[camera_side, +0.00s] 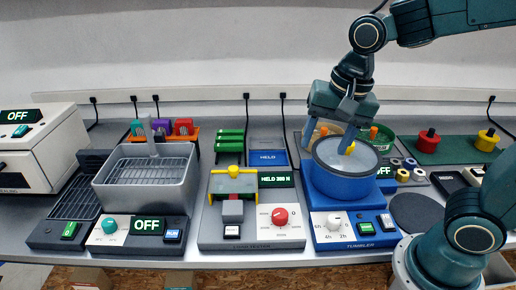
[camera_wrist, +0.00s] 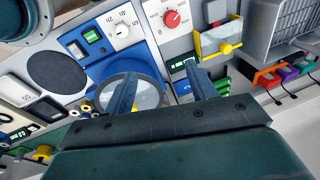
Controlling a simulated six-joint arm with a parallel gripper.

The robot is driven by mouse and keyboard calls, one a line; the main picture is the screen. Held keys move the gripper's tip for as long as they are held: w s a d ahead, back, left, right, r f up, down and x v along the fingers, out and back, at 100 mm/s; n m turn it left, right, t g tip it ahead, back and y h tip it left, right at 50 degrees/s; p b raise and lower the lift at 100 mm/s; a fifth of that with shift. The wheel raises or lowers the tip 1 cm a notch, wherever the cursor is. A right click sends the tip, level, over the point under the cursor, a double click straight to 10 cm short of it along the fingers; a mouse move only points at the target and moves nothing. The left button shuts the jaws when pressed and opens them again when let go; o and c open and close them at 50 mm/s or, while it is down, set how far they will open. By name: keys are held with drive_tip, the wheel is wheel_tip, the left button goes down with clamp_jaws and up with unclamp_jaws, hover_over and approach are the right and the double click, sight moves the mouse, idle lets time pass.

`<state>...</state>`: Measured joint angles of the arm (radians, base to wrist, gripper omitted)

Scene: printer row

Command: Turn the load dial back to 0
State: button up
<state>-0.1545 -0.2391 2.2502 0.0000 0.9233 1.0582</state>
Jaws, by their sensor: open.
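The load dial is a red knob (camera_side: 280,216) on the front right of the grey load tester (camera_side: 213,240). In the wrist view the red knob (camera_wrist: 171,18) is near the top, with its pointer and scale too small to read surely. The tester's display (camera_side: 277,181) is lit and seems to read HELD with a force in N.
The blue tumbler (camera_side: 345,219) with its round drum and white knob (camera_side: 334,221) stands right of the tester. A grey basket machine (camera_side: 146,187) stands left. Green pieces (camera_side: 229,140) lie behind the tester. The space above the red dial is clear.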

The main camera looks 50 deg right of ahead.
sight(280, 213)
drive_tip(key=w+a+f+m+g, duration=0.2)
drive_tip(key=w+a+f+m, duration=0.3)
drive_tip(key=w+f+m, duration=0.1)
drive_tip(key=shift+f+m, duration=0.15)
drive_tip(key=shift+m, duration=0.65)
drive_tip(key=shift+f, duration=6.85)
drive_tip(key=c, duration=1)
